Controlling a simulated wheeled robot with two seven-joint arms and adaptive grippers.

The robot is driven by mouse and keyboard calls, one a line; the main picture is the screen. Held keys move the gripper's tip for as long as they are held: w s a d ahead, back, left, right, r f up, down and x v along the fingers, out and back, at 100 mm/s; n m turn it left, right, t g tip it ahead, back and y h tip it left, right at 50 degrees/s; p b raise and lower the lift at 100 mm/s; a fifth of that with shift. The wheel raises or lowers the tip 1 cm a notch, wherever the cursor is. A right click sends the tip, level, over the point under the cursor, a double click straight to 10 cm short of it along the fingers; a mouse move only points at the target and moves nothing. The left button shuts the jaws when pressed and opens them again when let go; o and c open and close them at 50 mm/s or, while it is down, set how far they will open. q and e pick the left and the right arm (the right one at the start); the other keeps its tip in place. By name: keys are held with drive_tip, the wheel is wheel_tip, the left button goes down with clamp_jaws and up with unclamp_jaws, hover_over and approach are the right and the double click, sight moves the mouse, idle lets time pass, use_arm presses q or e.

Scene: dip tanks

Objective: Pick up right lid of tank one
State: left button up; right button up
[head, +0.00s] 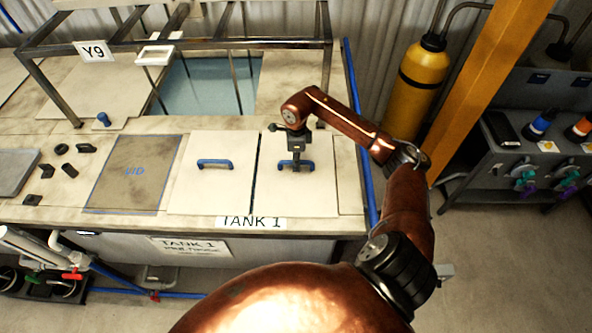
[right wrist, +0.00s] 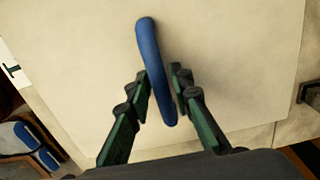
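The right lid of tank one (head: 325,188) is a cream panel lying flat on the tank top, with a blue bar handle (right wrist: 152,70) at its middle. My right gripper (head: 296,166) is down at this handle, pointing at the lid. In the right wrist view, its two green fingers (right wrist: 160,76) stand on either side of the handle, with a narrow gap showing beside it. The gripper hides part of the handle in the head view. The left lid (head: 208,192), with its own blue handle (head: 214,163), lies just left of it. My left gripper is not in view.
The TANK 1 label (head: 251,222) is at the front edge. A void panel (head: 135,172) and small dark blocks (head: 68,170) lie to the left. A dark metal frame (head: 250,44) stands behind the lids, over an open tank (head: 208,88). An orange post (head: 490,75) and yellow cylinder (head: 416,85) stand right.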

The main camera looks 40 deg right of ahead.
clamp_jaws()
drive_tip(key=shift+w+r, duration=0.1)
idle(0.5)
